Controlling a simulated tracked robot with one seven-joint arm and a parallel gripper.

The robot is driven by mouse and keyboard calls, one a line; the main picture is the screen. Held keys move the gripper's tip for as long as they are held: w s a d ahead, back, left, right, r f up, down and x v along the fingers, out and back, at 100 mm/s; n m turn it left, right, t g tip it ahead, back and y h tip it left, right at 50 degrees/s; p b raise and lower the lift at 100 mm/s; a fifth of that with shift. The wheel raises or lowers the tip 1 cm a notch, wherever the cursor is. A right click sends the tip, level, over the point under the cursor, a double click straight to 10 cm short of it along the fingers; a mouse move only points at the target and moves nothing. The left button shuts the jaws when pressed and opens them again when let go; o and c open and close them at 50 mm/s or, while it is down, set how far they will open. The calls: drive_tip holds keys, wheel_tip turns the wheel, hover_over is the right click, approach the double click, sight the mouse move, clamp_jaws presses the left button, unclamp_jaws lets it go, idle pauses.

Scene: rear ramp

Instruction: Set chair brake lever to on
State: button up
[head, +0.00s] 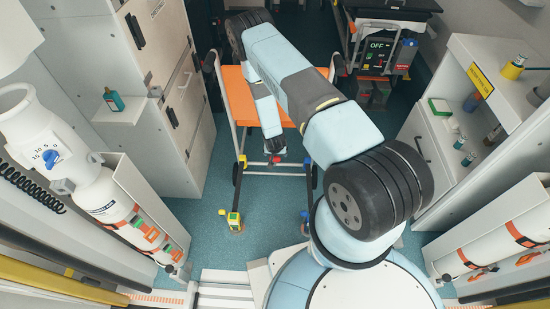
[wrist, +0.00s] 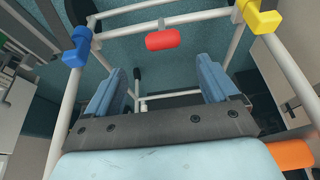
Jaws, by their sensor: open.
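The chair (head: 240,98) has an orange seat and a pale tube frame and stands in the middle of the floor. A red grip (wrist: 174,39) sits on a cross tube of its frame, between a blue fitting (wrist: 76,47) and a yellow fitting (wrist: 260,15). I cannot tell which coloured part is the brake lever. A yellow-green piece (head: 234,220) sits at a front wheel. My gripper (wrist: 155,82) is open and empty, its two blue fingers apart. The red grip lies beyond the fingertips in the wrist view. In the head view my gripper (head: 275,146) is at the chair's front frame.
A cabinet with a small shelf and green bottle (head: 113,99) stands left. A white shelf unit (head: 430,125) with bottles stands right. White cylinders (head: 105,200) flank the near floor. A black unit reading OFF (head: 379,52) stands behind. Blue floor (head: 195,225) is free before the chair.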

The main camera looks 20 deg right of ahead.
sight(275, 158)
drive_tip(key=x, duration=1.2)
drive_tip(key=shift+a, duration=0.25)
